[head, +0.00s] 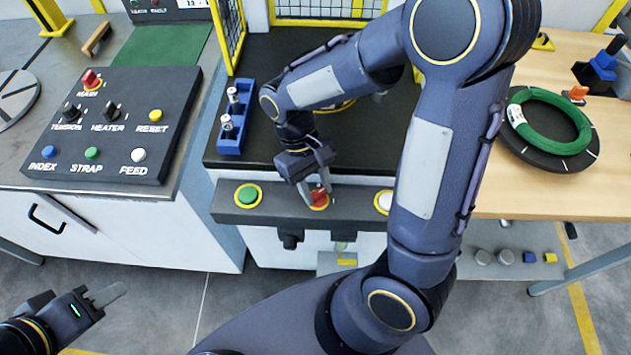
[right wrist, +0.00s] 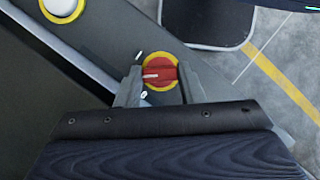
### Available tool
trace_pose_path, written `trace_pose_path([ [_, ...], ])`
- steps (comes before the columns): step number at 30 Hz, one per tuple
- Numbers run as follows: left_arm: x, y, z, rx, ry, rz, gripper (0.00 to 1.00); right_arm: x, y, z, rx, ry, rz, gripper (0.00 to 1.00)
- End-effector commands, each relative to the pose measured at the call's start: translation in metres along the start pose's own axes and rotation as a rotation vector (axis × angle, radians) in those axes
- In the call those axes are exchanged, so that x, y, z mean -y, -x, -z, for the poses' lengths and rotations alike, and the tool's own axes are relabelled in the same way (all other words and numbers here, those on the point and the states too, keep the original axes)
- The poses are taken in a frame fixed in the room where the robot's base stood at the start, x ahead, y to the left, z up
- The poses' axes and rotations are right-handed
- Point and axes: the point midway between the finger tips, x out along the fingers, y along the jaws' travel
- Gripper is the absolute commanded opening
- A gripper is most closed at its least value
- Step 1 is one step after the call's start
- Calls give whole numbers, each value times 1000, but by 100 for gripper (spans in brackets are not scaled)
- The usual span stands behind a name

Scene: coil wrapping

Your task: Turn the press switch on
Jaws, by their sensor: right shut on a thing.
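The press switch (head: 318,198) is a red knob on a yellow ring, in the middle of the dark strip panel at the press's front edge. In the right wrist view the red knob (right wrist: 160,74) has a white mark pointing left. My right gripper (head: 318,190) reaches down to this knob and is shut on it, with one finger on each side; its fingers also show in the right wrist view (right wrist: 158,88). My left gripper (head: 108,298) is at the lower left, away from the panels; whether its fingers are apart is unclear.
The strip panel (head: 280,213) also carries a green button (head: 247,195) on the left and a white button (head: 384,201) on the right. A control box (head: 120,118) with several knobs stands at the left. A blue holder (head: 232,140) stands behind the strip. A green coil (head: 552,122) lies at the right.

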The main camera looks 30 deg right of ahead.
Motion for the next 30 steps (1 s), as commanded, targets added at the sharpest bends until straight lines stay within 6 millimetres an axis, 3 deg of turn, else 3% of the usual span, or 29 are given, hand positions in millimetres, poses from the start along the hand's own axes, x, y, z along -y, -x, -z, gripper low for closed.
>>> trace_pose_path([
  [15,-8,18,9,0,0,0,36,-3,2,-2,0,-439,182,12],
  [30,-11,24,12,0,0,0,36,-5,0,-1,-2,-665,275,12],
])
